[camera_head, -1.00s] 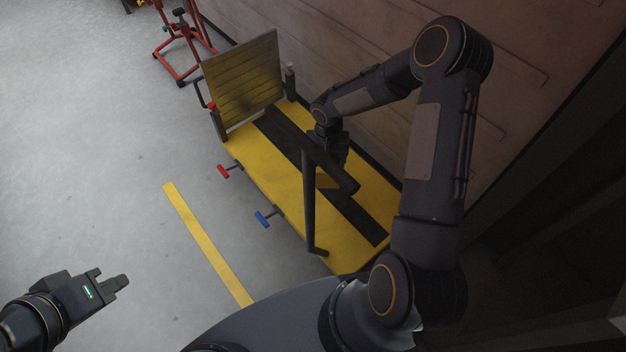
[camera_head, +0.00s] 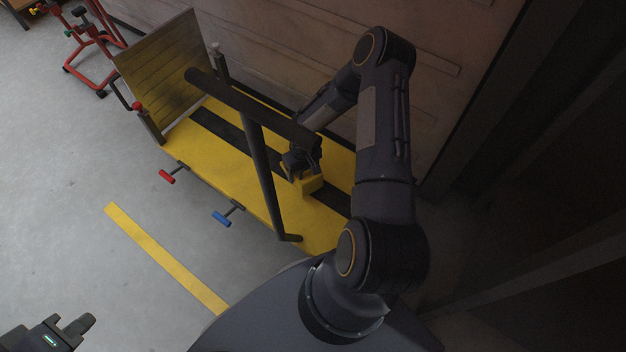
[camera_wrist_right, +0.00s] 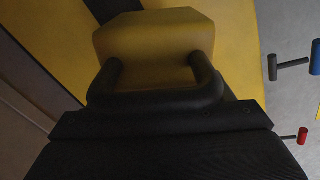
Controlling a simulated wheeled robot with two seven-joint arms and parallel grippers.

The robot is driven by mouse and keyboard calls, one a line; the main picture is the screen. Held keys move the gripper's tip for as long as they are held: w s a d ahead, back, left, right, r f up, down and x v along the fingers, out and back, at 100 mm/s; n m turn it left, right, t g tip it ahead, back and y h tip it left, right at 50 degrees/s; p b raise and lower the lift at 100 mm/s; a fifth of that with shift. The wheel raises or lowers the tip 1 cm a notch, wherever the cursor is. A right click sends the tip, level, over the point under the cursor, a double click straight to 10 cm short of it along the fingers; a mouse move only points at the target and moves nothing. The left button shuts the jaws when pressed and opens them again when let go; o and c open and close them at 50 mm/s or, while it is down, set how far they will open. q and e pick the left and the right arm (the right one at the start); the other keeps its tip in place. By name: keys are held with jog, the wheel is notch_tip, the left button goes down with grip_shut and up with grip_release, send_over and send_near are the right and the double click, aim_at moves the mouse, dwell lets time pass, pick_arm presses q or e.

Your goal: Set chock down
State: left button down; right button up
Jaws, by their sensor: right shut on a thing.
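The chock (camera_head: 311,185) is a small yellow block at the near part of the yellow lift platform (camera_head: 228,162). In the right wrist view the chock (camera_wrist_right: 150,38) fills the top middle, with a black U-shaped piece in front of it. My right gripper (camera_head: 300,172) is shut on the chock. The chock sits over or beside the platform's black strip (camera_head: 232,139); whether its underside touches the platform I cannot tell. My left gripper (camera_head: 78,328) is at the bottom left, over the floor, away from the lift; its jaw gap is not clear.
An upright plate (camera_head: 165,65) stands at the far end. Red (camera_head: 167,177) and blue (camera_head: 222,219) handles stick out leftward. A wall runs along the right.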

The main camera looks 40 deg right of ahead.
jog(key=d+f, duration=0.1)
jog(key=f, duration=0.1)
jog(key=s+d+f+b, duration=0.1)
jog(key=d+f, duration=0.1)
jog(key=shift+d+f, duration=0.2)
jog(key=shift+f, duration=0.15)
jog(key=f, duration=0.1)
jog(key=f+b, duration=0.1)
jog(key=f, duration=0.1)
jog(key=shift+s+d+f+b, duration=0.15)
jog(key=shift+s+d+b, duration=0.1)
jog(key=shift+b, duration=0.15)
jog(key=shift+w+f, duration=0.15)
jog(key=shift+f, duration=0.1)
jog(key=shift+f, duration=0.15)
jog(key=o, duration=1.4)
